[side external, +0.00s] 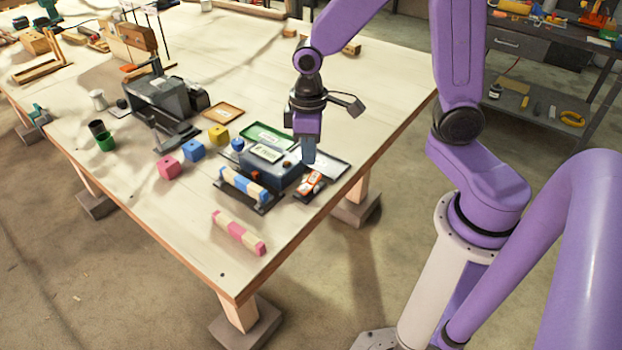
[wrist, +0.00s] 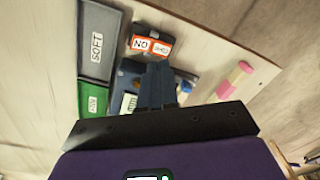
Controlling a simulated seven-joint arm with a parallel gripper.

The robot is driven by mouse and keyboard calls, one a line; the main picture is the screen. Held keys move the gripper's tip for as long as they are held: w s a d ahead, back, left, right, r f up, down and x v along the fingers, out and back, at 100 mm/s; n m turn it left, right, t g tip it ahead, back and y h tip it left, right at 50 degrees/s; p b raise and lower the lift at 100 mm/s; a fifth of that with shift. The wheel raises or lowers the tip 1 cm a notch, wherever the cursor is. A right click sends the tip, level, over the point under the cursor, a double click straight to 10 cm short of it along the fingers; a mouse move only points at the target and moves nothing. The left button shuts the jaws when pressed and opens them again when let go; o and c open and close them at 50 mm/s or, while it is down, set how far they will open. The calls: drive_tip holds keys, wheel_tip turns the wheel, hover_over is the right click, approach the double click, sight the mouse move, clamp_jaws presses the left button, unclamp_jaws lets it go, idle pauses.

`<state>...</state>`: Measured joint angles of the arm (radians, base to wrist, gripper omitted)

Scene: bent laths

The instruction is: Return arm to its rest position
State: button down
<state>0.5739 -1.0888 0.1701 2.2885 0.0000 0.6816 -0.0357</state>
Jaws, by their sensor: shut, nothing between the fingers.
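My gripper (side external: 308,150) is shut and empty. It points down above the back right side of the dark blue box (side external: 284,170), which has a labelled top. In the wrist view my shut gripper (wrist: 157,85) covers part of the same box (wrist: 128,80). I cannot tell how far the fingertips are above the surfaces. A blue-and-cream striped lath (side external: 244,186) lies on a dark holder in front of the box. A pink-and-cream striped lath (side external: 238,233) lies on the bare table nearer the front edge; it also shows in the wrist view (wrist: 235,80).
A green tray (side external: 268,136) and a grey tray (wrist: 98,45) marked "SOFT" flank the box. An orange-labelled block (side external: 313,184) stands beside it. Red (side external: 168,167), blue (side external: 193,150) and yellow (side external: 218,135) cubes sit to the left, near a dark vise-like machine (side external: 160,97). The front table corner is clear.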

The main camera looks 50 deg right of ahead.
drive_tip(key=s+r+n, duration=0.3)
drive_tip(key=s, duration=0.6)
drive_tip(key=s+r+n, duration=0.3)
drive_tip(key=s, duration=0.6)
drive_tip(key=shift+d, duration=0.25)
